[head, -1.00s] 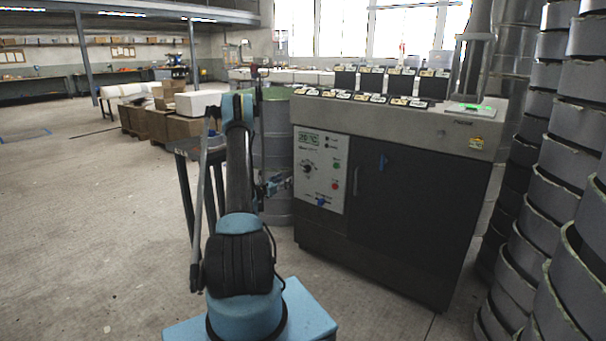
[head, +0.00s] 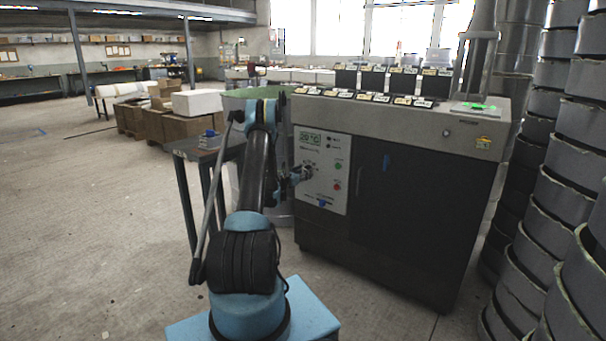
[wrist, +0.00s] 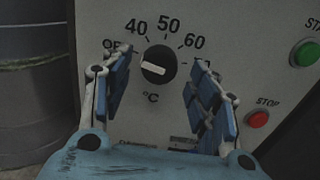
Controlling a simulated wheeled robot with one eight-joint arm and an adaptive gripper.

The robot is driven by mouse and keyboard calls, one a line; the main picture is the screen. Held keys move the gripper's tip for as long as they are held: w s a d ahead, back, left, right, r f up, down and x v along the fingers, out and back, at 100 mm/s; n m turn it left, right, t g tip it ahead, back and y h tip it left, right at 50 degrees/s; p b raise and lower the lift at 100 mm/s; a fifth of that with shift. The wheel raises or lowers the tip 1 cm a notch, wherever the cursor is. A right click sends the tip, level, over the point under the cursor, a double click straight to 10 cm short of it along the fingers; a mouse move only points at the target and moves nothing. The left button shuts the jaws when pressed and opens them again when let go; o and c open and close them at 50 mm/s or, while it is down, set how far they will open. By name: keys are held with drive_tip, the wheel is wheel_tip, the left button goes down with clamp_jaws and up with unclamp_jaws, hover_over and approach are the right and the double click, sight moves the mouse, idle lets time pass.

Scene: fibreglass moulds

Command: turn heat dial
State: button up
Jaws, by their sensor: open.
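The heat dial (wrist: 158,64) is a round black knob with a white pointer bar on a pale control panel (wrist: 240,30). In the wrist view its scale reads OFF, 40, 50, 60 and a partly hidden mark, and the pointer points left, just below OFF. My gripper (wrist: 160,95) is open, with one blue-padded finger to the lower left of the dial and one to the lower right. The fingers do not appear to touch it. In the head view my gripper (head: 303,174) is at the panel and partly covers the dial (head: 309,168).
A green START button (wrist: 305,53) and a red STOP button (wrist: 258,119) lie right of the dial. The dark oven cabinet (head: 420,210) carries the panel. A grey drum (wrist: 30,60) stands close on the left, and stacked grey moulds (head: 560,190) stand on the right.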

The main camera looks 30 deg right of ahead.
drive_tip(key=shift+x, duration=0.8)
drive_tip(key=shift+a, duration=0.1)
drive_tip(key=shift+c, duration=0.2)
drive_tip(key=c, duration=1)
